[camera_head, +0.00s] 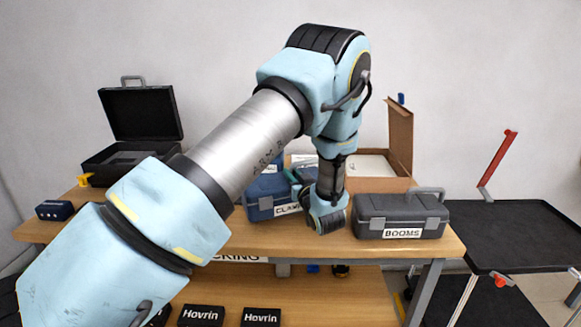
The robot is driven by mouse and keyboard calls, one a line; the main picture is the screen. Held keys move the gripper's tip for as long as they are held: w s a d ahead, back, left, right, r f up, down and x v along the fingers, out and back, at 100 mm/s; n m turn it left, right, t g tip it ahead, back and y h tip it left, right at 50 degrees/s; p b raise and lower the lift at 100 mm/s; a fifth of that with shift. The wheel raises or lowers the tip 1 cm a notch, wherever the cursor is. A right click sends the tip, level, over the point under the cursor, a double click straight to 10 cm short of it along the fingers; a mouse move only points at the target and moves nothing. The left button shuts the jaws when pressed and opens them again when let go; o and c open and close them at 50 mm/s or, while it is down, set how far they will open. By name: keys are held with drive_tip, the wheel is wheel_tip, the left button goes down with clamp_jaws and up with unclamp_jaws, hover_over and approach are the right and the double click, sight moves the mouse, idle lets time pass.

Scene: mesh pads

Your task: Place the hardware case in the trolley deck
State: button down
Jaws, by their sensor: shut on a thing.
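A blue case (262,198) with a partly hidden white label reading "CLAM…" is at the middle of the wooden table. A dark grey case (372,210) labelled "BOOMS" stands to its right, its handle up. I cannot tell from the labels which is the hardware case. My gripper (302,184) is at the top right of the blue case and shut on it; my wrist largely hides the fingers and grip. Whether the blue case is clear of the table cannot be told. The black trolley deck (530,238) is at the right, apart from the table, and its visible part is bare.
An open black case (130,158) stands at the table's left, with a small dark blue box (54,210) before it. An open cardboard box (383,178) is behind the grey case. A red-topped post (500,155) rises by the trolley. Black "Hovrin" boxes (262,317) lie below.

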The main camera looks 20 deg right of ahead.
drive_tip(key=shift+f+p, duration=0.5)
drive_tip(key=shift+f, duration=1.35)
drive_tip(key=shift+f, duration=0.1)
drive_tip(key=c, duration=0.8)
unclamp_jaws()
drive_tip(key=shift+f, duration=0.1)
